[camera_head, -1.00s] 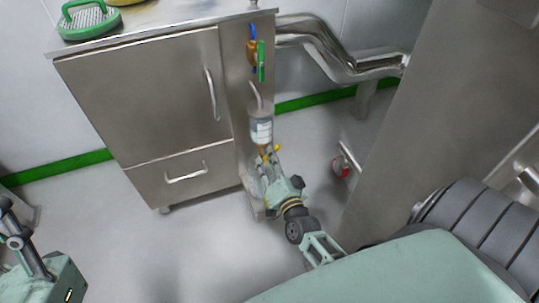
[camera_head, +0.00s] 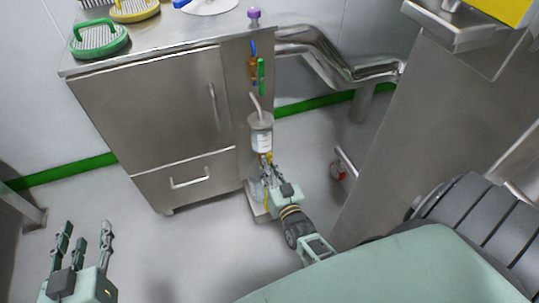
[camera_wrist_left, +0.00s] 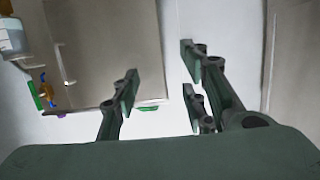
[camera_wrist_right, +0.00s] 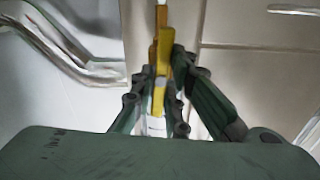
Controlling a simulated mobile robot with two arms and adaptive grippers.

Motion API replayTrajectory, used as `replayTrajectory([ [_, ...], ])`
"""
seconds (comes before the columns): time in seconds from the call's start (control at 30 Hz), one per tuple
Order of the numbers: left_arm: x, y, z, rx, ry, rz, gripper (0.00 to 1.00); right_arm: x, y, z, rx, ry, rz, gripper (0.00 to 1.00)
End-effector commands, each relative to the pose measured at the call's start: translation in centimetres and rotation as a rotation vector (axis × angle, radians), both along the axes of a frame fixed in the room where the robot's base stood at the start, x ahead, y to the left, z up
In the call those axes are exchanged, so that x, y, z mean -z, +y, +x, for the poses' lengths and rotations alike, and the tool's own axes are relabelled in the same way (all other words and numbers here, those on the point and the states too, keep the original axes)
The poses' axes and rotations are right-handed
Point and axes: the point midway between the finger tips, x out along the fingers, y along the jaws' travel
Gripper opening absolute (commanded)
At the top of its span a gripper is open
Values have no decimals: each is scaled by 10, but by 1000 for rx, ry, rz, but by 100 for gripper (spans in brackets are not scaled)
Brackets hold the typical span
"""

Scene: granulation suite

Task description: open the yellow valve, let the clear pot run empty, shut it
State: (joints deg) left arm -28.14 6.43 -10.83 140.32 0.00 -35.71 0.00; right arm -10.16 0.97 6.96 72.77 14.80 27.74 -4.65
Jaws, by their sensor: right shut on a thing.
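The clear pot (camera_head: 261,138), with a pale label, is mounted on the side of the steel cabinet; its liquid level is hard to tell. The yellow valve (camera_head: 265,158) sits just under it, partly hidden by my right gripper (camera_head: 267,172), which is shut on it. In the right wrist view the yellow valve (camera_wrist_right: 164,55) stands between the fingers of my right gripper (camera_wrist_right: 160,88). My left gripper (camera_head: 82,238) is open and empty at the lower left, well away from the pot. Its spread fingers (camera_wrist_left: 160,80) show in the left wrist view.
A clear vessel (camera_head: 256,188) stands low beside my right gripper. A green-handled part (camera_head: 261,77) is above the pot. A steel pipe (camera_head: 325,60) runs behind; a steel housing (camera_head: 410,110) stands right.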

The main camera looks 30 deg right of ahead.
Motion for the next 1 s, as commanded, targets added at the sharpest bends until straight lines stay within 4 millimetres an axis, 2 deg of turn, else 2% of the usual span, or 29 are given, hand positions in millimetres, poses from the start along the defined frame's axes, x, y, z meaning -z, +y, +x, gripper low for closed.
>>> replayTrajectory([
  [0.2,11,3,-5,-3,58,14,40,1,0,-1,0,11,-36,0],
  [0.6,13,3,-5,-4,66,16,40,1,0,-1,0,12,-39,0],
  [0.63,13,3,-5,-4,66,16,40,1,0,-1,0,12,-39,16],
  [0.8,13,3,-5,-4,66,16,40,1,0,0,0,12,-39,30],
  [0.83,13,3,-5,-4,66,16,40,1,0,0,0,11,-40,33],
  [1.0,13,3,-5,-4,65,16,40,0,0,0,0,10,-39,33],
])
